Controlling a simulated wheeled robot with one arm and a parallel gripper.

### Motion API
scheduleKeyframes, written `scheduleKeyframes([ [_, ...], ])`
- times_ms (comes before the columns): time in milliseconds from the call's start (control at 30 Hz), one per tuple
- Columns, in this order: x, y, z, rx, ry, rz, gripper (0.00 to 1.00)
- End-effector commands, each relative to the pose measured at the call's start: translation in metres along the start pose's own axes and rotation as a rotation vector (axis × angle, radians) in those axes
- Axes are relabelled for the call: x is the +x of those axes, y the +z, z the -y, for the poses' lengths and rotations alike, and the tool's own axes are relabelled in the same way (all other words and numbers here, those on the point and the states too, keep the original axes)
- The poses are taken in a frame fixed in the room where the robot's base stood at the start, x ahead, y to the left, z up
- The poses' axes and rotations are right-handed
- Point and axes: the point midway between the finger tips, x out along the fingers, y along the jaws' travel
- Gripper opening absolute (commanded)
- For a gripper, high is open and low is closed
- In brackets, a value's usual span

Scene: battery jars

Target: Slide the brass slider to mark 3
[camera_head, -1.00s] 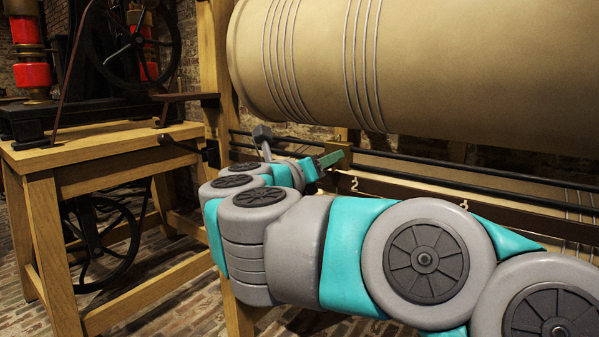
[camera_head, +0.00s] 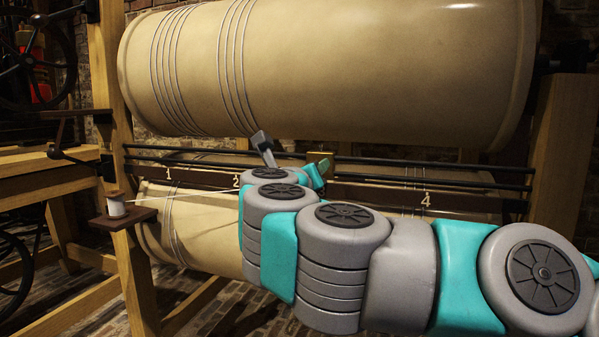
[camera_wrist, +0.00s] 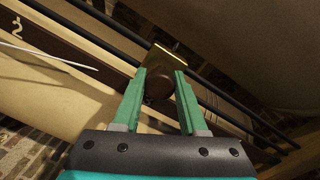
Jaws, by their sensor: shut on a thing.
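The brass slider (camera_head: 319,158) sits on the dark rails between the two big rolls, well right of mark 2 (camera_head: 236,180) and left of mark 4 (camera_head: 426,198). Mark 3 is hidden behind my arm in the head view and does not show in the wrist view, so its exact offset from the slider cannot be told. My gripper (camera_wrist: 161,78) is shut on the slider's brown knob (camera_wrist: 158,90), with one green finger on each side. The slider's brass plate (camera_wrist: 166,60) shows beyond the fingertips. Mark 2 (camera_wrist: 17,30) is at the wrist view's upper left.
Two dark rails (camera_head: 440,165) run across the wooden frame. A large tan roll (camera_head: 340,70) hangs above, another lies below. Mark 1 (camera_head: 168,174) is at left. A thread spool (camera_head: 116,205) stands on a small shelf, its pale thread running right.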

Motion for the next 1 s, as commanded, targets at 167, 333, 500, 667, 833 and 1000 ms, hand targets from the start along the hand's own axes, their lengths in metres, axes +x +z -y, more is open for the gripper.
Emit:
scheduleKeyframes([
  [167, -0.0001, -0.0022, 0.0041, 0.000, 0.000, -0.001, 0.00],
  [333, 0.0000, -0.0023, 0.0047, 0.000, -0.001, -0.001, 0.00],
  [500, 0.0000, -0.0023, 0.0048, 0.001, -0.002, -0.001, 0.43],
  [667, -0.0001, -0.0022, 0.0047, 0.001, -0.001, -0.001, 0.61],
  [833, -0.0001, -0.0021, 0.0046, 0.001, -0.001, -0.001, 0.71],
  [1000, -0.0007, -0.0019, 0.0045, 0.001, -0.001, 0.000, 0.71],
])
